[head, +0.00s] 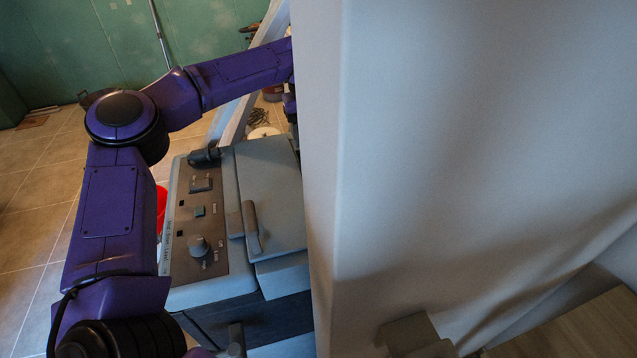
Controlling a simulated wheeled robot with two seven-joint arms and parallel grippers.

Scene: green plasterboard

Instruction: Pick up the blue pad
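I cannot make out a blue pad in the head view. My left arm, purple with dark joints, comes in from the left and bends over to the right. Its far end passes behind a large pale upright surface (480,150), so my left gripper is hidden. My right arm and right gripper do not show.
A grey machine (272,190) with a dark control panel, a knob and a handle stands below my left arm. A red object (161,205) shows partly behind my arm. A pale slanted beam (236,118) stands behind the machine. Tiled floor (35,190) lies open at left.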

